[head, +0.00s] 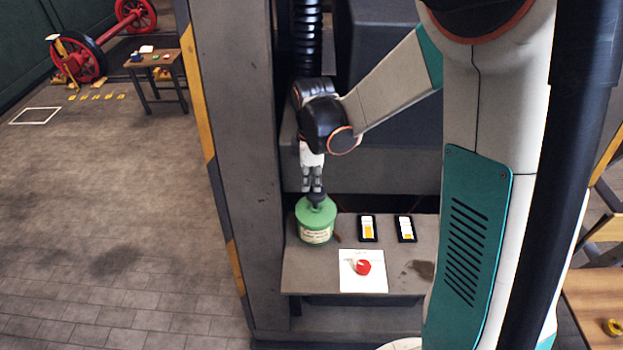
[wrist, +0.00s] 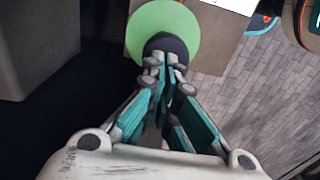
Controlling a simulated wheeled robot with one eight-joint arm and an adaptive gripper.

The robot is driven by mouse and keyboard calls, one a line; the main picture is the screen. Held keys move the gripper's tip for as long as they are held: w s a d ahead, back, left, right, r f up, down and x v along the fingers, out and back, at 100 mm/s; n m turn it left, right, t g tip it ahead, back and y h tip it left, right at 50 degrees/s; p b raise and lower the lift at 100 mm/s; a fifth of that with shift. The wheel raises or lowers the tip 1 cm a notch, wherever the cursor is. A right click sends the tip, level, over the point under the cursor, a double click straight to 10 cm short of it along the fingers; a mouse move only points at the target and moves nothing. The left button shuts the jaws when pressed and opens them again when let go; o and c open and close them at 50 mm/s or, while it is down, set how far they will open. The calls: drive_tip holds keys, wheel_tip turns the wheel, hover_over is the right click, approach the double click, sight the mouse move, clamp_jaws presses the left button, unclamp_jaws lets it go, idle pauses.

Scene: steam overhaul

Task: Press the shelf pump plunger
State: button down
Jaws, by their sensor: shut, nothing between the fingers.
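The shelf pump is a green can (head: 315,222) with a cream label, standing at the left end of the grey shelf (head: 320,282). Its dark plunger knob (head: 317,199) is on top. My gripper (head: 313,189) points down with its fingers shut, directly over the knob. The fingertips meet or nearly meet the knob; I cannot tell if they touch. In the wrist view the gripper (wrist: 166,66) covers part of the dark knob (wrist: 166,44), and the green can top (wrist: 162,20) shows around it.
A red knob (head: 363,267) sits on a white plate (head: 350,283) at the front. A grey pillar (head: 235,150) stands close on the left. Open floor lies beyond it.

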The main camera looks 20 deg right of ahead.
sight(311, 190)
wheel_tip(311, 190, down, 4)
drive_tip(key=b, duration=0.2)
drive_tip(key=shift+r+b, duration=0.15)
drive_tip(key=shift+b, duration=0.2)
drive_tip(key=shift+r, duration=0.2)
drive_tip(key=shift+r+p, duration=0.3)
drive_tip(key=shift+p, duration=0.1)
wheel_tip(311, 190, up, 13)
drive_tip(key=p, duration=0.4)
drive_tip(key=shift+w+d, duration=0.15)
drive_tip(key=shift+d, duration=0.05)
drive_tip(key=shift+r, duration=0.1)
idle(1.0)
